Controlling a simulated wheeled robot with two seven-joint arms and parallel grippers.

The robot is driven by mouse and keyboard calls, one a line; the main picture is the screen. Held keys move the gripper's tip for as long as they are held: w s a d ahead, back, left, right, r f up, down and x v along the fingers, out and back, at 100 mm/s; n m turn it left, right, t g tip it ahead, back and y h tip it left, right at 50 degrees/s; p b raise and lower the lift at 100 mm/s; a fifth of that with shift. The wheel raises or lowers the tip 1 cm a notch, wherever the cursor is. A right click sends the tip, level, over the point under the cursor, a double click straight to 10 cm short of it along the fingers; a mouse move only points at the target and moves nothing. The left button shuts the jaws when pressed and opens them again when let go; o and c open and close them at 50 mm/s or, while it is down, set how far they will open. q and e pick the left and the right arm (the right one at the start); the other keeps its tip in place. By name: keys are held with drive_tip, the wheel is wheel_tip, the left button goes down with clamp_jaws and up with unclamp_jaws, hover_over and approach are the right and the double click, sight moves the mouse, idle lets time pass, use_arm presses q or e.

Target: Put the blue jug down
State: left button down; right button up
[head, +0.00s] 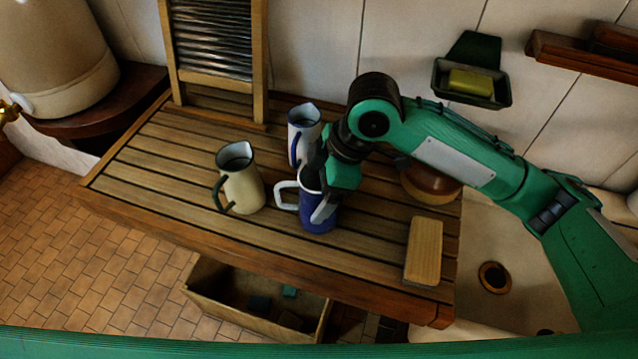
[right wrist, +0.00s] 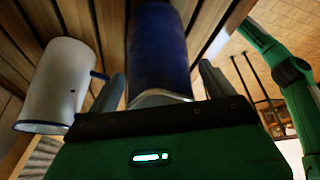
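The blue jug (head: 318,217), with a white handle on its left, appears to stand upright on the slatted wooden worktop (head: 150,170). My right gripper (head: 322,190) comes down over it from above. In the right wrist view, the jug's blue body (right wrist: 160,50) lies between the two spread fingers of my right gripper (right wrist: 163,78). A narrow gap shows on each side, so the gripper looks open around the jug. The gripper and wrist hide part of the jug's top in the head view. My left gripper is not in view.
A white jug with a blue handle (head: 302,130) stands close behind, and also shows in the right wrist view (right wrist: 58,90). A cream jug (head: 242,185) stands to the left. A wooden block (head: 424,250) and a brown bowl (head: 430,185) are to the right. The worktop's left part is clear.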

drive_tip(key=b+v, duration=0.1)
drive_tip(key=v, duration=1.1)
drive_tip(key=shift+r+b, duration=0.2)
drive_tip(key=shift+b, duration=0.2)
drive_tip(key=shift+a, duration=0.1)
